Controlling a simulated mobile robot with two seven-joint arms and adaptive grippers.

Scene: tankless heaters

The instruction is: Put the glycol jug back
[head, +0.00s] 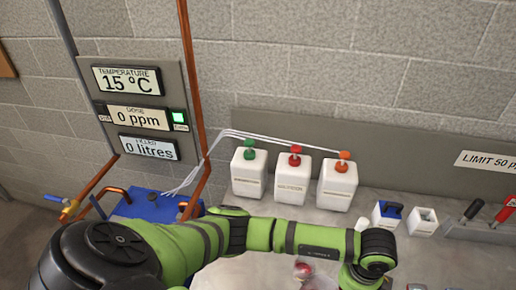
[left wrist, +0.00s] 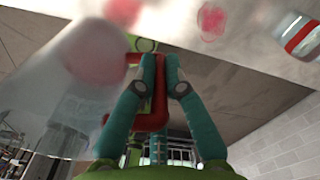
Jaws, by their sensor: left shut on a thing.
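In the left wrist view, my left gripper (left wrist: 161,75) has its teal fingers closed on a red handle (left wrist: 150,120). A large pale, see-through body (left wrist: 60,85) fills the left of that view, close to the camera and blurred. It may be the jug that the handle belongs to; I cannot read a label. In the head view, a clear thing with a red top (head: 303,269) shows just below my left arm, partly cut off by the frame edge. My left fingers are hidden there. My right gripper is in neither view.
Three white jugs with a green cap (head: 249,148), a red cap (head: 295,155) and an orange cap (head: 344,160) stand by the wall. A blue-topped box (head: 388,214) and a small white container (head: 423,221) stand right of them. Copper pipes (head: 193,100) rise at left.

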